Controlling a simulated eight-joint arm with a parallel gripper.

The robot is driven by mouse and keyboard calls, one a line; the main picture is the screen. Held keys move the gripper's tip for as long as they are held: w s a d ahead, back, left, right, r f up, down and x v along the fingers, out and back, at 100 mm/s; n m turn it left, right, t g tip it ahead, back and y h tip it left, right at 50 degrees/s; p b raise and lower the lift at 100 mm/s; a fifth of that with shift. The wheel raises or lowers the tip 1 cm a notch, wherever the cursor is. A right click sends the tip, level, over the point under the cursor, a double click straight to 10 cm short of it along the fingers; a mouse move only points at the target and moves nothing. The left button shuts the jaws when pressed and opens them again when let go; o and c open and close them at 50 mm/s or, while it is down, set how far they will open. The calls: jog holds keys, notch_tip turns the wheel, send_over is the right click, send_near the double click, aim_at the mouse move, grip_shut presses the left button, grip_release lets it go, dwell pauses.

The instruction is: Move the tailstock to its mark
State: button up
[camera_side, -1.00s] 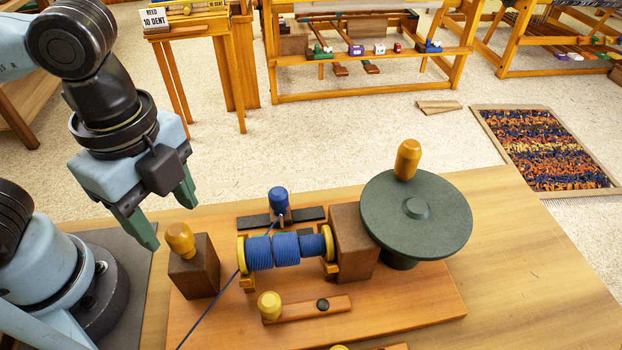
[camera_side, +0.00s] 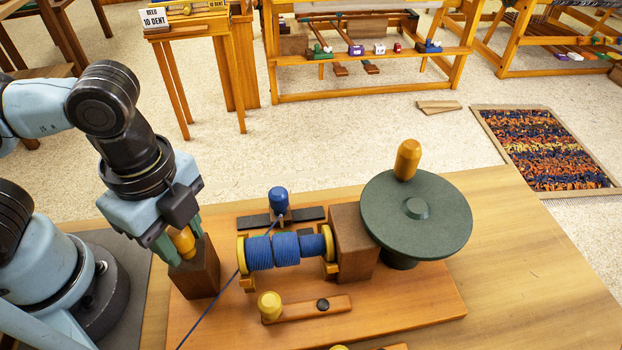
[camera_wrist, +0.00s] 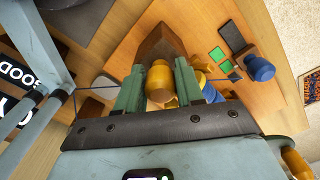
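The tailstock, taken to be the brown wooden block (camera_side: 203,273) with a yellow knob (camera_side: 183,241), stands upright at the left of the orange baseboard (camera_side: 400,308). My gripper (camera_side: 183,248) is down over the block, with one green finger on each side of the knob. In the wrist view the knob (camera_wrist: 159,82) sits between the fingers (camera_wrist: 160,80), very close to both; whether they press on it is unclear. The blue-wound spool (camera_side: 285,250) lies right of the block, apart from it. Two small green squares (camera_wrist: 217,54) show on the board; whether these are the mark is unclear.
A green wheel with a yellow handle (camera_side: 415,215) stands at the right by a brown headstock block (camera_side: 354,243). A blue knob (camera_side: 278,199) rises behind the spool; a wooden bar with a yellow knob (camera_side: 270,306) lies in front. Blue yarn (camera_side: 208,319) runs off toward the front.

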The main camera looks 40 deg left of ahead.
grip_shut()
jog(key=shift+w+d, duration=1.35)
jog(key=shift+w, duration=0.15)
jog(key=shift+o, duration=2.4)
grip_release()
jog(key=shift+s+r, duration=0.1)
notch_tip(320, 180, up, 12)
